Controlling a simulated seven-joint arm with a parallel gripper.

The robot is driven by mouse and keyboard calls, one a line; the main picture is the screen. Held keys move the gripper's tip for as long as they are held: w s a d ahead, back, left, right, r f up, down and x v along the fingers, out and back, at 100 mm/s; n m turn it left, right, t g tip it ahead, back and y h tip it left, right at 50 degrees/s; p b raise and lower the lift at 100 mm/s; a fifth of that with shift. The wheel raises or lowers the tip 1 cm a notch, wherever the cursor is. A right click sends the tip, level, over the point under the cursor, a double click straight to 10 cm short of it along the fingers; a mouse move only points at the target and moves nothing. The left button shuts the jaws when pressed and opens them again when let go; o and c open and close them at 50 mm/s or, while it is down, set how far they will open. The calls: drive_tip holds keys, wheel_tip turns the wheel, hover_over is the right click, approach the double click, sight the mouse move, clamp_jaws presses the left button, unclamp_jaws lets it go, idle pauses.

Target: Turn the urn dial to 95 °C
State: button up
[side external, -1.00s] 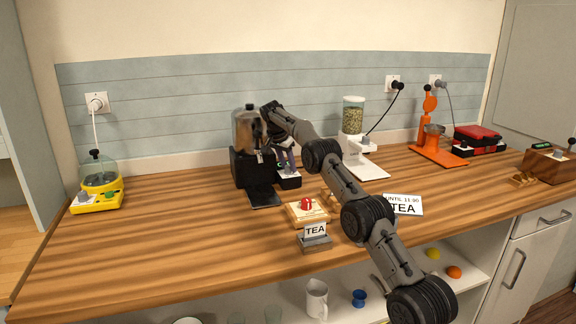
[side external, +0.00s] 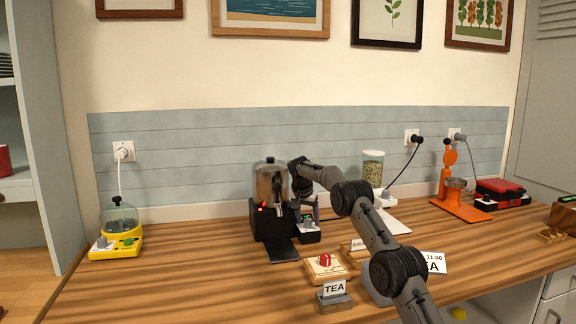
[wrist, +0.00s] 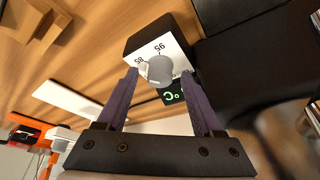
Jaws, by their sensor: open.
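The urn (side external: 270,186) is a metal tank on a black base at the back of the counter. Its control box (side external: 308,238) sticks out at its right. In the wrist view the grey dial (wrist: 160,69) sits on a white panel (wrist: 172,46) marked 85 and 95, with a lit green display (wrist: 172,96) beside it. The dial's lighter edge faces the 85 side, but I cannot tell its exact setting. My gripper (wrist: 160,74) is open, with its purple fingers on either side of the dial. Contact is unclear. In the side view my wrist partly hides the urn.
A red light (side external: 263,209) shows on the urn. A TEA sign (side external: 334,289) and a wooden board with a red item (side external: 325,264) stand in front. A grain dispenser (side external: 373,170) is at the right, a yellow appliance (side external: 117,235) at the left.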

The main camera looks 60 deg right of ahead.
drive_tip(key=n+t, duration=0.1)
drive_tip(key=n, duration=0.2)
drive_tip(key=n+t+y, duration=0.1)
drive_tip(key=n, duration=0.2)
drive_tip(key=shift+s+d+n, duration=0.15)
drive_tip(key=shift+s+n, duration=0.05)
drive_tip(key=shift+n, duration=0.2)
drive_tip(key=n+t+y, duration=0.1)
drive_tip(key=n, duration=0.2)
drive_tip(key=n+y, duration=0.1)
drive_tip(key=n, duration=0.3)
drive_tip(key=shift+d+t, duration=0.15)
drive_tip(key=shift+t, duration=0.25)
drive_tip(key=v, duration=1.4)
drive_tip(key=w+a+r, duration=0.1)
drive_tip(key=a+r, duration=0.5)
drive_tip(key=a, duration=0.2)
drive_tip(key=w+a+r+t, duration=0.1)
drive_tip(key=w+a+r, duration=0.1)
drive_tip(key=a+r, duration=0.4)
drive_tip(key=shift+a+h, duration=0.4)
drive_tip(key=shift+a, duration=1.15)
